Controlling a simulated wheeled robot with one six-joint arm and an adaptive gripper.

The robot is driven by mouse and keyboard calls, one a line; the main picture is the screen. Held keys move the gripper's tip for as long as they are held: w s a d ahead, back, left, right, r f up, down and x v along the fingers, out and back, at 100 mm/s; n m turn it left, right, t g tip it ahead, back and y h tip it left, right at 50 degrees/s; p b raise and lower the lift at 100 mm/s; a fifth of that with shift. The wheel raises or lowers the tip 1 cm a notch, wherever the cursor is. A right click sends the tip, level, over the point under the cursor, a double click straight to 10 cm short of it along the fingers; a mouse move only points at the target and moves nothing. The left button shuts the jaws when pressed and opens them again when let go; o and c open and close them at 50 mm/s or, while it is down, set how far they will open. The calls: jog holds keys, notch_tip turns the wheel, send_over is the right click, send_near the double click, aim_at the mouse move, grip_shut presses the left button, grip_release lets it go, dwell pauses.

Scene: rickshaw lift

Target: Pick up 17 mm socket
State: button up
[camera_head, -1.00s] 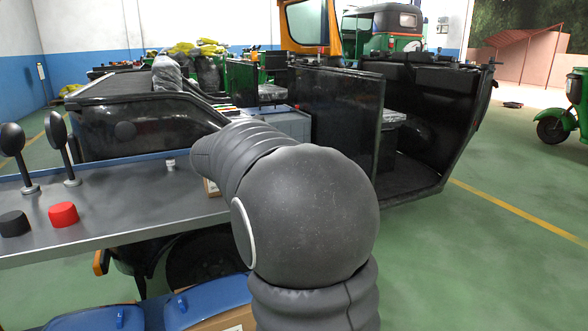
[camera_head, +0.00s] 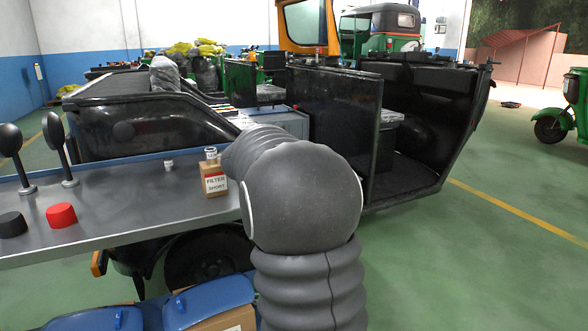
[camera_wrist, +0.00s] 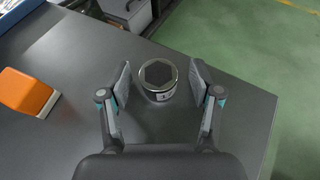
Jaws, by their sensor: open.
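A round metal socket (camera_wrist: 158,80) with a hexagonal opening stands on the grey tabletop (camera_wrist: 70,140) in the wrist view. Small marks show on its near side, but I cannot read its size. My gripper (camera_wrist: 160,84) is open, with one finger to the left and one to the right of the socket. Clear gaps show on both sides, the right one wider. In the head view my arm hides my gripper. A small silver item (camera_head: 211,153) shows there just above a carton; I cannot tell whether it is this socket.
An orange box (camera_wrist: 27,92) lies left of my gripper in the wrist view. The head view shows a carton labelled "FILTER SHORT" (camera_head: 214,180), a small pale cylinder (camera_head: 168,165), a red button (camera_head: 61,215) and a black button (camera_head: 12,224). The table's right edge is near.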

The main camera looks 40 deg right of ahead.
grip_shut()
jog(key=shift+r, duration=0.1)
